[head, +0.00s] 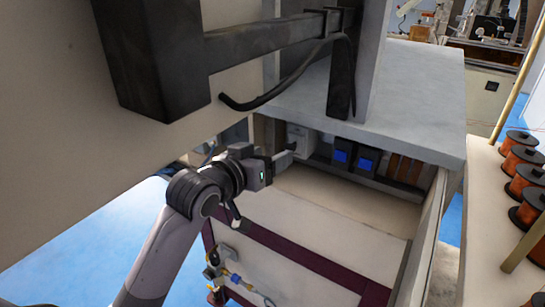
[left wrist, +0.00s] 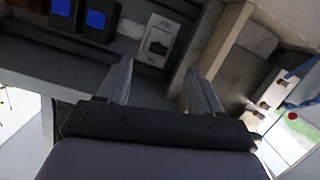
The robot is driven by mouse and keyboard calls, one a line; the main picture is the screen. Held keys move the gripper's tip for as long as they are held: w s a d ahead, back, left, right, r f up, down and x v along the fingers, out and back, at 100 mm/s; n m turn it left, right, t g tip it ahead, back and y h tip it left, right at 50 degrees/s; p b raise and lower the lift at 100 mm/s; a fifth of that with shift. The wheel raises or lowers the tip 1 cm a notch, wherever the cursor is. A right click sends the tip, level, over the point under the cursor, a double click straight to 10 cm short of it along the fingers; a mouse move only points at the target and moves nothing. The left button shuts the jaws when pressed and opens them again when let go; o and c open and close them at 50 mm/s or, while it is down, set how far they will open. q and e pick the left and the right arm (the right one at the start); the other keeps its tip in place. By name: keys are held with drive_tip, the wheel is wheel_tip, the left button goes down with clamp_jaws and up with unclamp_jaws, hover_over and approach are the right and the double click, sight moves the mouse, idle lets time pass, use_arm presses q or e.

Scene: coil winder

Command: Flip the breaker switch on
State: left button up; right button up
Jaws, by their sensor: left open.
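The breaker (head: 301,138) is a light grey box with a dark switch, mounted inside the open cabinet at the left end of a row of devices. In the left wrist view the breaker (left wrist: 158,42) shows a white label plate with small print and a dark switch; which way the switch is set is too small to tell. My left gripper (head: 288,156) reaches into the cabinet opening just in front of the breaker. In the left wrist view its two fingers (left wrist: 160,82) are spread and empty, with the breaker beyond them. My right gripper is not in view.
Two dark modules with blue screens (head: 341,156) sit right of the breaker. A grey top (head: 420,90) overhangs the cabinet, and a wooden post (left wrist: 205,45) stands beside the breaker. Copper wire spools (head: 519,157) stand at the far right. A dark beam with a cable crosses above.

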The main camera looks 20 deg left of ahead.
sight(296, 143)
use_arm(q)
wheel_tip(296, 143, down, 5)
drive_tip(key=d+n+t+y+b, duration=0.1)
drive_tip(key=d+t+b, duration=0.1)
drive_tip(key=t+b, duration=0.7)
drive_tip(key=shift+g, duration=0.8)
drive_tip(key=x, duration=0.4)
drive_tip(key=b+x, duration=0.1)
drive_tip(key=x, duration=0.1)
drive_tip(key=shift+w+a+f, duration=0.1)
drive_tip(key=shift+a+f, duration=0.2)
drive_tip(key=shift+w+r, duration=0.15)
drive_tip(key=shift+w, duration=0.4)
